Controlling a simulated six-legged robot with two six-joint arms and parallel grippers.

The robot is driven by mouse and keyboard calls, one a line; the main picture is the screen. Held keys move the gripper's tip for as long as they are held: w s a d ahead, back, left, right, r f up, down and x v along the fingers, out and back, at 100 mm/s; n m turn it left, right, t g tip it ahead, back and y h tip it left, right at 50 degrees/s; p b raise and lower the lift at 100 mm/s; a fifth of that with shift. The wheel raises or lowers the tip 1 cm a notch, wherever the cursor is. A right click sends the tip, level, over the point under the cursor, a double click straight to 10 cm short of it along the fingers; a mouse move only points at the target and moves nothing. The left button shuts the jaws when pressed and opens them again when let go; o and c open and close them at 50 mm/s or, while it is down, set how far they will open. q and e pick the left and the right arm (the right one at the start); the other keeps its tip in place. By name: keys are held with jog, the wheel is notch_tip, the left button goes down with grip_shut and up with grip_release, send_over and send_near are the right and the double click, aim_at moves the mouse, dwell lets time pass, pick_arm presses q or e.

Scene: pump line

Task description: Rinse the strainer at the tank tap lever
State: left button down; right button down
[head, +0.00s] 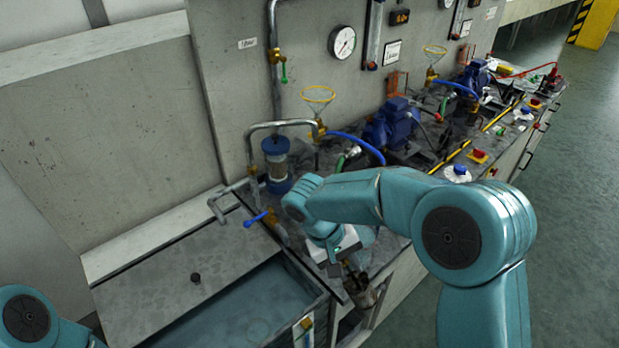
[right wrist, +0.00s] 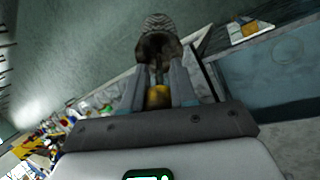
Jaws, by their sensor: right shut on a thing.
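My right gripper (head: 349,270) is shut on the strainer (head: 367,297), a brownish, dirty-looking cylinder that hangs tilted below it beside the tank's right edge. In the right wrist view the strainer (right wrist: 157,38) shows a mesh-like end and a dark open mouth beyond the fingers (right wrist: 156,88), with a yellow piece between them. The tank tap lever (head: 256,219) is blue and sits on a pipe with a bent spout (head: 215,206), at the tank's back, left of my right gripper. My left gripper is out of view; only part of that arm shows at lower left.
The water-filled tank (head: 318,304) lies in front, with a grey cover (head: 150,290) on its left. The bench behind carries a glass filter (head: 277,165), a blue pump (head: 390,125) and hoses. Open floor (head: 570,200) lies to the right.

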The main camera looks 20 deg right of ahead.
aim_at(353, 290)
jog(key=s, duration=0.1)
jog(key=s+a+b, duration=0.1)
jog(key=s, duration=0.1)
jog(key=shift+f, duration=0.1)
jog(key=s+b, duration=0.1)
jog(key=s, duration=0.1)
jog(key=s+a, duration=0.1)
jog(key=s, duration=0.1)
jog(key=shift+s+a+b, duration=0.1)
jog(key=shift+b, duration=0.25)
dwell(1.0)
jog(key=s+a+r+p, duration=0.1)
jog(key=s+r+p, duration=0.1)
jog(key=s+r, duration=0.2)
jog(key=shift+s+a, duration=0.2)
jog(key=shift+s, duration=0.15)
jog(key=shift+s+r, duration=0.1)
jog(key=shift+r, duration=0.15)
dwell(1.2)
